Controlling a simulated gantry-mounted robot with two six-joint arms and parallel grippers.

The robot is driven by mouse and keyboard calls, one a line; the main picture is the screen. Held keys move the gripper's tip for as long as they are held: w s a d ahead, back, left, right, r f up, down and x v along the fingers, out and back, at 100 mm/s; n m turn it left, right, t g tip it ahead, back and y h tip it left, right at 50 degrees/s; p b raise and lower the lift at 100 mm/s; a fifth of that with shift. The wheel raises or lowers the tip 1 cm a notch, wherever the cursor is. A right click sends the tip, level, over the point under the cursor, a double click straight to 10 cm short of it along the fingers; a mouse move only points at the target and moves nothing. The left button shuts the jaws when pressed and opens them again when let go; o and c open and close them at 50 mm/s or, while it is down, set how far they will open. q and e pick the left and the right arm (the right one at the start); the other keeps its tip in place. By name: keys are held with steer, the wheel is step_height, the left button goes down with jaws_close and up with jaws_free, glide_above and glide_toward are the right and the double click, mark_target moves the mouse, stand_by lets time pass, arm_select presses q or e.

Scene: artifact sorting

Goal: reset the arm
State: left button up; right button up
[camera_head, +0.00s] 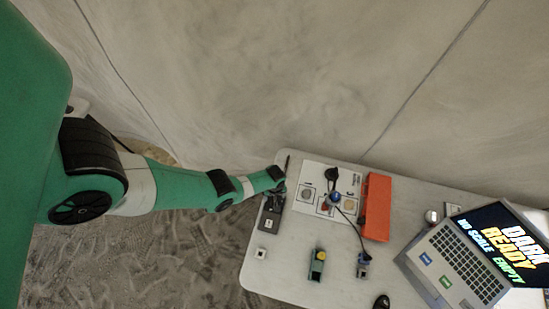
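My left arm comes in from the left, and its gripper (279,192) is over the left end of the table (288,285). The gripper is small and dark here, so I cannot tell whether it is open or shut or holds anything. A dark flat device (269,221) lies just below it in the picture; I cannot tell whether they touch. A white sheet (310,176) with printed pictures lies right of the gripper. My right gripper is not in view.
An orange box (376,207) stands beside the sheet. A black item with a cable (332,174) and a blue piece (335,197) are on the sheet. A green-and-yellow object (317,264), a blue-grey object (363,265), a small white cube (261,253) and a laptop (465,262) are nearer the front.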

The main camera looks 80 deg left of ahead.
arm_select(q)
step_height(320, 180, up, 4)
steer(key=shift+f+p, duration=0.2)
steer(key=shift+p, duration=0.8)
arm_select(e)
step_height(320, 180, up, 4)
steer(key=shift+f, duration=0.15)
